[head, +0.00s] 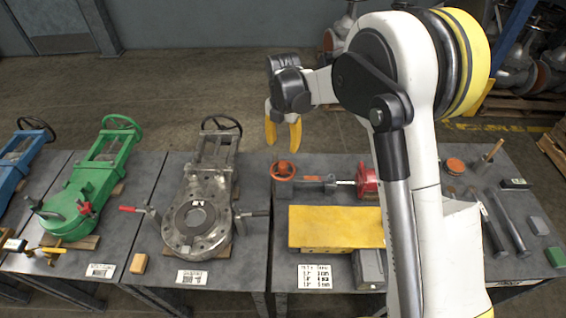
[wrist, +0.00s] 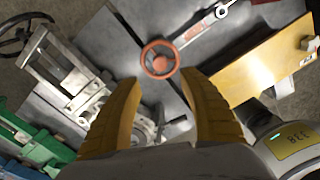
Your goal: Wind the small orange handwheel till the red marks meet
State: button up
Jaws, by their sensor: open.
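The small orange handwheel (head: 283,169) lies at the left end of a short valve assembly on the right-hand grey table. A thin rod joins that assembly to a red fitting (head: 368,181) on its right. My gripper (head: 283,145) is open and empty, with its yellow fingers pointing down above and behind the handwheel in the head view. In the wrist view the handwheel (wrist: 159,58) shows just beyond the gap between my fingertips (wrist: 163,82), apart from both. I cannot make out the red marks in either view.
A yellow block (head: 335,227) lies in front of the handwheel. A large grey gate valve (head: 197,222) stands left, a green valve (head: 82,207) farther left. A hammer (head: 508,220) and other tools lie right. Bare tabletop surrounds the handwheel's left side.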

aim_at(283, 164)
notch_tip(283, 164, down, 11)
jog(key=b, duration=0.4)
jog(key=shift+r, duration=0.1)
grip_shut()
